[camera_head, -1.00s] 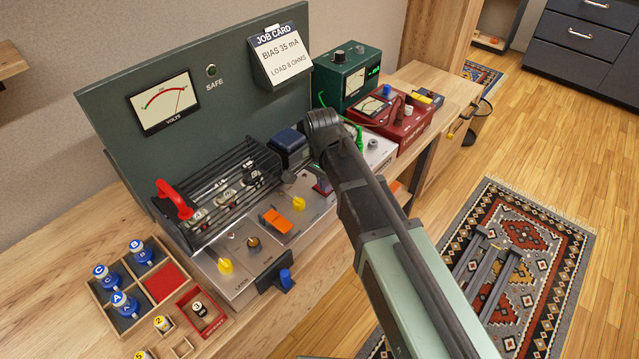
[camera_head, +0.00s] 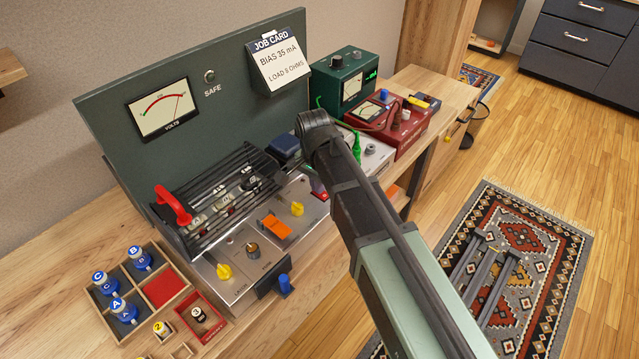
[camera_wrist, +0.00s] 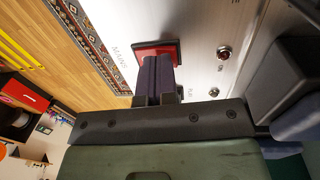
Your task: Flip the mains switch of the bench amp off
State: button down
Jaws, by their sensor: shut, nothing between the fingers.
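The bench amp (camera_head: 238,284) stands on the workbench with a metal control panel at its front. The red mains switch (camera_wrist: 150,49), beside the printed word MAINS, is in the wrist view at the top centre. My gripper (camera_wrist: 158,60) is shut and empty, its two dark fingers together. Their tips are over the red switch, touching it or very close; I cannot tell which. The fingers cover most of the switch, so its position is hidden.
A caged row of tubes with a red handle (camera_head: 172,205) lies behind the panel. Yellow knobs (camera_head: 297,208) and an orange lever (camera_head: 274,228) stick up nearby. Green (camera_head: 345,80) and red (camera_head: 398,122) instruments stand right. A divided tray (camera_head: 149,311) lies left. Another toggle (camera_wrist: 224,52) is near my fingers.

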aim_at(324, 195)
notch_tip(324, 195, up, 14)
jog(key=s+d+p, duration=0.1)
jog(key=p, duration=1.2)
jog(key=shift+d, duration=0.15)
jog(key=shift+f, duration=0.15)
